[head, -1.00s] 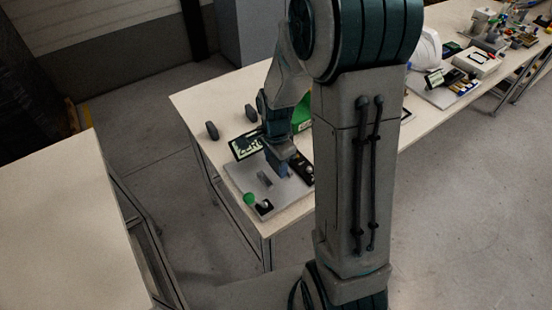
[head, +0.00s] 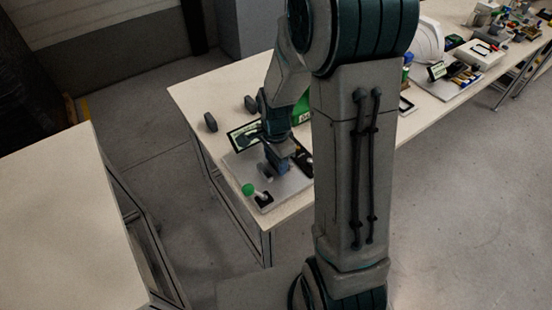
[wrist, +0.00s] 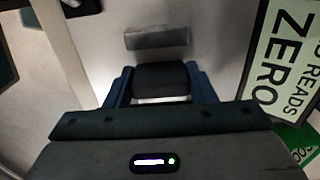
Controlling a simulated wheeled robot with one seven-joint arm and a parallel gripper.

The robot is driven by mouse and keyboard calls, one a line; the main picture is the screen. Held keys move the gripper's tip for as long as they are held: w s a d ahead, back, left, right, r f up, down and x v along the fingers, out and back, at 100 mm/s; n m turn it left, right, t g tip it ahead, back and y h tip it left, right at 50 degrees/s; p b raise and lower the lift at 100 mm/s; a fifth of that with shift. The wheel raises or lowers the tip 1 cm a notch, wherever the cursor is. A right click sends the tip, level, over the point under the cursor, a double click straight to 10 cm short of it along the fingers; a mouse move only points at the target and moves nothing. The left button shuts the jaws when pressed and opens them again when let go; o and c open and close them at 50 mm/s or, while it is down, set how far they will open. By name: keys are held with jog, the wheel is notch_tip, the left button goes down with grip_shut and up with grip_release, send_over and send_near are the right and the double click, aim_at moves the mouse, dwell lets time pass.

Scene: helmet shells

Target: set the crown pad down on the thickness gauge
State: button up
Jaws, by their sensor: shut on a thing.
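The crown pad (wrist: 160,79) is a dark, rounded pad in the wrist view. It sits between the two blue fingers of my gripper (wrist: 160,86), which is shut on it. In the head view my gripper (head: 278,167) is over the grey plate of the gauge station (head: 290,186), and the pad is not clearly visible there. A grey block (wrist: 157,37), which appears to be part of the thickness gauge, stands on the plate just beyond the pad in the wrist view. A gap shows between pad and block; the pad's height above the plate is unclear.
A green knob (head: 247,189) and a small black item (head: 263,199) are at the plate's near edge. A sign reading ZERO (wrist: 283,60) stands beside the plate. Two dark pads (head: 210,122) (head: 251,104) rest on the table's left part. A white helmet shell (head: 427,42) is farther right.

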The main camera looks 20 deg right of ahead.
jog(key=shift+f, duration=0.2)
jog(key=o, duration=1)
jog(key=shift+r, duration=0.1)
notch_tip(320, 180, up, 14)
jog(key=shift+f, duration=0.2)
